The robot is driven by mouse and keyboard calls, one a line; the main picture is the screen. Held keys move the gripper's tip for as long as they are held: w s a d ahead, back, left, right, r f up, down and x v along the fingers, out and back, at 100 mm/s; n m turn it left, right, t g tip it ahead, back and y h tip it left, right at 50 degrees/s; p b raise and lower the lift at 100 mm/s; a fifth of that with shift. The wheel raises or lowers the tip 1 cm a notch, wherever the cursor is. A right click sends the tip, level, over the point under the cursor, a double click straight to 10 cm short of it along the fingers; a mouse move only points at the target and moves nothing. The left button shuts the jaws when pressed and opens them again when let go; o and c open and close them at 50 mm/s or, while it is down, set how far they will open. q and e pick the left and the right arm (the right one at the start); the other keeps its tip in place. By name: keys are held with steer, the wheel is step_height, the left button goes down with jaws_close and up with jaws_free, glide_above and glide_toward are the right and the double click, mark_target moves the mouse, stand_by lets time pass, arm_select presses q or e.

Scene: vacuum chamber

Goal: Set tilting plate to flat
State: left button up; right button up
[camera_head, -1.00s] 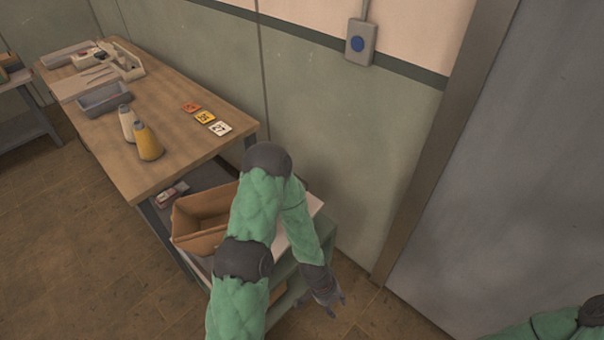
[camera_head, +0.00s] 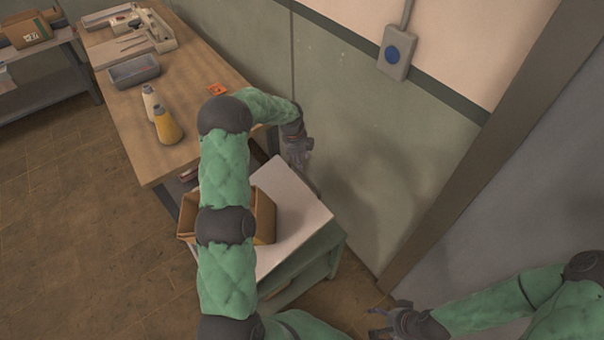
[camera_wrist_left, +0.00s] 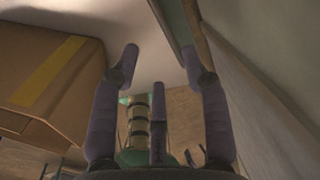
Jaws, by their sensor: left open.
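I cannot pick out a tilting plate for certain in either view. My left gripper (camera_head: 298,158) hangs above the back of a pale-topped green stand (camera_head: 303,212), near the wall. In the left wrist view the left gripper (camera_wrist_left: 160,62) is open and empty, its fingers spread. The stand's pale top (camera_wrist_left: 125,22) lies beyond the fingers there. My right gripper (camera_head: 384,320) is low at the bottom right of the head view, fingers apart, with nothing seen in it.
An open cardboard box (camera_head: 265,216) sits on the stand, partly hidden by my left arm; its taped side (camera_wrist_left: 50,75) is close in the wrist view. A wooden table (camera_head: 190,90) holds bottles, a grey tray (camera_head: 134,70) and an orange card (camera_head: 217,89).

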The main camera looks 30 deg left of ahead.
mark_target(303, 176)
arm_select(q)
steer(key=f, duration=0.3)
steer(key=w+f, duration=0.1)
steer(key=f, duration=0.6)
steer(key=shift+w+d+f, duration=0.25)
steer(key=shift+f, duration=0.05)
jaws_close()
